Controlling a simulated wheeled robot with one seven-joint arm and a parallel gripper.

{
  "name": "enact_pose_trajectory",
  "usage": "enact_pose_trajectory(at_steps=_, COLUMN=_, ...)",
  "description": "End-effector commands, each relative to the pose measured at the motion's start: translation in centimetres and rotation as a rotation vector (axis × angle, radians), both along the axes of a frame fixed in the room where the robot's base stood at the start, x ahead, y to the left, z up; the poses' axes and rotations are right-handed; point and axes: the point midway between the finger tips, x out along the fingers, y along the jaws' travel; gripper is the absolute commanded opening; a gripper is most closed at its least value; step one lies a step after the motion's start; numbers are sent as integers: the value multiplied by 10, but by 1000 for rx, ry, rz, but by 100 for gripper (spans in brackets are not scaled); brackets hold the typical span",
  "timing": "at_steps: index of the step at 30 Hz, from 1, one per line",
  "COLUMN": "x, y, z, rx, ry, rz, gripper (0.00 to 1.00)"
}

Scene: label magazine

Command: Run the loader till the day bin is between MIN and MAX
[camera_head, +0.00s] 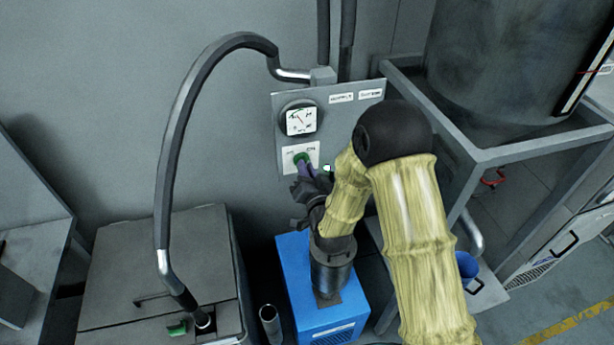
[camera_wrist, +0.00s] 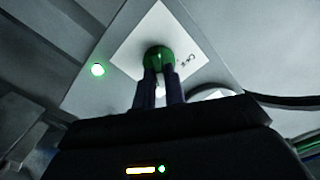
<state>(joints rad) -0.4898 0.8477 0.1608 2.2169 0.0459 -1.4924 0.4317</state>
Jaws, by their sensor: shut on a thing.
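The loader's grey control panel (camera_head: 340,115) is on the wall, with a round dial gauge (camera_head: 301,119) above a white plate (camera_head: 287,160). A green knob (camera_head: 302,158) is on that plate; it also shows in the wrist view (camera_wrist: 158,55). My gripper (camera_head: 304,166) is shut on the knob, with both dark fingers (camera_wrist: 160,78) against it in the wrist view. A green lamp (camera_wrist: 98,69) glows on the panel. The large dark drum (camera_head: 500,60), apparently the day bin, stands upper right. Its sight strip (camera_head: 585,72) is cut by the frame edge; MIN and MAX are unreadable.
A dark hose (camera_head: 171,150) arches from the panel's top into a grey lidded box (camera_head: 110,250). A blue machine (camera_head: 290,270) stands below the panel. A metal frame (camera_head: 520,150) carries the drum. A blue bucket (camera_head: 467,265) sits right of my arm.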

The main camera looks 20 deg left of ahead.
Motion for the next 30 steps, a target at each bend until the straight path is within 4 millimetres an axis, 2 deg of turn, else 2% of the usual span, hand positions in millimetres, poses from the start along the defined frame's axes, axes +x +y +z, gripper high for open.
enact_pose_trajectory(at_steps=3, x=0, y=0, z=-6, rx=-83, ry=-56, rz=0, gripper=0)
enact_pose_trajectory(at_steps=30, x=-2, y=3, z=-4, rx=-810, ry=-502, rz=-2, gripper=0)
